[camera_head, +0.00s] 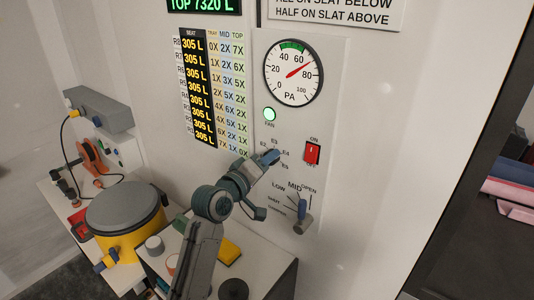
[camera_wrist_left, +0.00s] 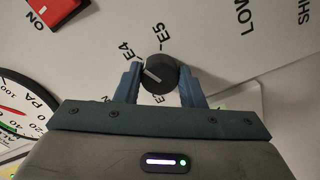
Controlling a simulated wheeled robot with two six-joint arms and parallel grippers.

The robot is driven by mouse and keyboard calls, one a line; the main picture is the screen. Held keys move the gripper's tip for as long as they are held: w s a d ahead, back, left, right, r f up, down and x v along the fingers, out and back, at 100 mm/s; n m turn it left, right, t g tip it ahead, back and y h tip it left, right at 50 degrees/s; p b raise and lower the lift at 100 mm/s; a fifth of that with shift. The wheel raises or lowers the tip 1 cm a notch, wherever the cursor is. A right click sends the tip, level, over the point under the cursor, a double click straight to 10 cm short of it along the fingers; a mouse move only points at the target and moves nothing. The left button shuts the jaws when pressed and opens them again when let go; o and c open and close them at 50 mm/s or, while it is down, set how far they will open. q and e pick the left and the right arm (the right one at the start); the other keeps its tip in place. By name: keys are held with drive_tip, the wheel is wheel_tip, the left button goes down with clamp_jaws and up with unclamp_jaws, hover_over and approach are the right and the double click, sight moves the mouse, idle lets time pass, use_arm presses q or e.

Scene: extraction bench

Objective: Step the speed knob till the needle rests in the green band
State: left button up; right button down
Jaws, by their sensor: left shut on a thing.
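The round gauge (camera_head: 293,72) on the wall panel is marked PA. Its red needle (camera_head: 298,70) points up and right, between the 60 and 80 marks. The green band (camera_head: 293,46) lies at the top of the dial, left of the needle, so the needle is outside it. The speed knob (camera_wrist_left: 160,73) is dark and round with a white pointer line, among E-numbered labels. My left gripper (camera_head: 270,157) is shut on the knob, one blue finger on each side in the left wrist view (camera_wrist_left: 161,88). The gripper mostly hides the knob in the head view. My right gripper is not in view.
A green FAN lamp (camera_head: 269,114) is lit above the knob. A red ON/OFF switch (camera_head: 312,152) is to its right, and a lever (camera_head: 302,209) marked LOW, MID, OPEN is below. A yellow drum (camera_head: 125,215) with a grey lid stands at lower left.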

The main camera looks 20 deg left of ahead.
use_arm(q)
drive_tip(key=shift+n+p, duration=0.45)
drive_tip(key=shift+n, duration=0.15)
drive_tip(key=o, duration=1)
drive_tip(key=shift+b+v, duration=2.1)
drive_tip(key=shift+v, duration=3.3)
